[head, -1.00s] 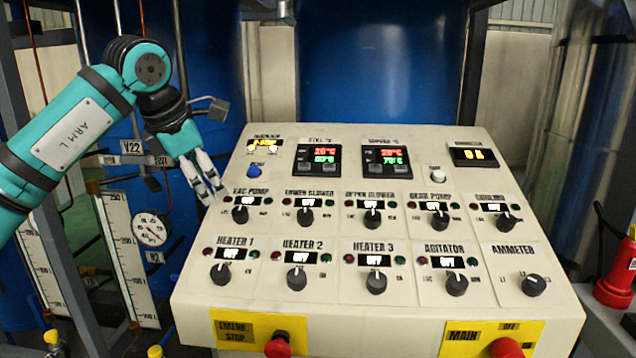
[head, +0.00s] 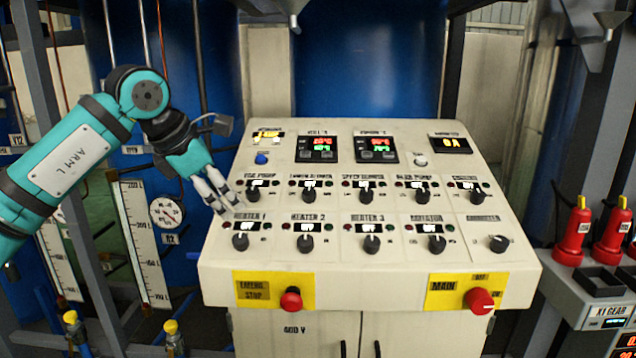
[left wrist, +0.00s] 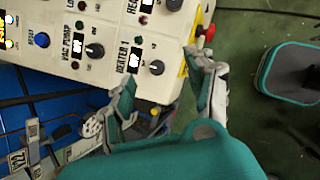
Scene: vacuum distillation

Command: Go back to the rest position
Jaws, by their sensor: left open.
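My left gripper (head: 222,194) is open and empty in the head view. It hangs over the left edge of the control panel (head: 365,262), near the vac pump knob (head: 253,193) and the heater 1 knob (head: 240,241). The left wrist view shows its two fingers (left wrist: 160,95) spread apart, with the panel's knobs beyond them. I cannot tell from these views whether the fingertips touch the panel. My right gripper is not in view.
A red emergency stop button (head: 291,299) and a red main switch (head: 479,300) stick out of the panel's front. A round gauge (head: 166,212) and pipes stand at left. Red-handled devices (head: 573,232) stand at right. Blue tanks (head: 368,60) rise behind.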

